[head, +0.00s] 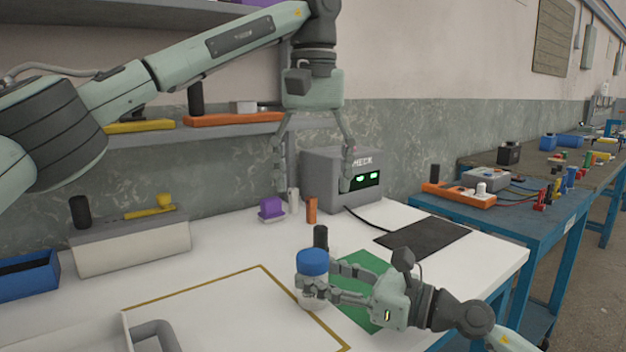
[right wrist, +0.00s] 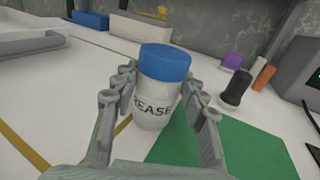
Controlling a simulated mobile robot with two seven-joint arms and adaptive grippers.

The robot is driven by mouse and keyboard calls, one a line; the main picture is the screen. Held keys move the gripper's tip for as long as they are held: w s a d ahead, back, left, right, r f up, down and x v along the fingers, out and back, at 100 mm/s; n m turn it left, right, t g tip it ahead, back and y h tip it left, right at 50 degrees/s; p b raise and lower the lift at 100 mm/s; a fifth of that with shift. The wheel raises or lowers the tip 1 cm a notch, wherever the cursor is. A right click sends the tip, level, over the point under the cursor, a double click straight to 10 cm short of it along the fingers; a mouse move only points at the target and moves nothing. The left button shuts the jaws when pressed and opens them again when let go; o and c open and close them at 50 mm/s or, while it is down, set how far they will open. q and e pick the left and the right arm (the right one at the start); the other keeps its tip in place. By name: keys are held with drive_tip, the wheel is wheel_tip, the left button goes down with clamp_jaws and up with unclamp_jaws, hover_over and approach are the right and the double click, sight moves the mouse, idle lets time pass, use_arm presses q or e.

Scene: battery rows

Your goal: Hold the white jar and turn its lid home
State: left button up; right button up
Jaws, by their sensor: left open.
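The white jar (head: 312,293) stands upright on the white table, with part of the word "GREASE" readable on it in the right wrist view (right wrist: 152,112). Its blue lid (head: 312,262) sits level on top, also seen in the right wrist view (right wrist: 165,62); how tightly it is seated I cannot tell. My right gripper (head: 318,296) has its fingers on both sides of the jar body below the lid, closed against it. My left gripper (head: 312,188) is open and empty, pointing down, high above the back of the table, behind the jar.
A green mat (head: 362,275) lies beside the jar. A black cylinder (head: 320,236), an orange one (head: 312,210) and a purple block (head: 271,208) stand behind it.

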drive_tip(key=o, duration=0.5)
drive_tip(key=shift+o, duration=0.2)
drive_tip(key=v, duration=1.2)
drive_tip(key=shift+d, duration=0.1)
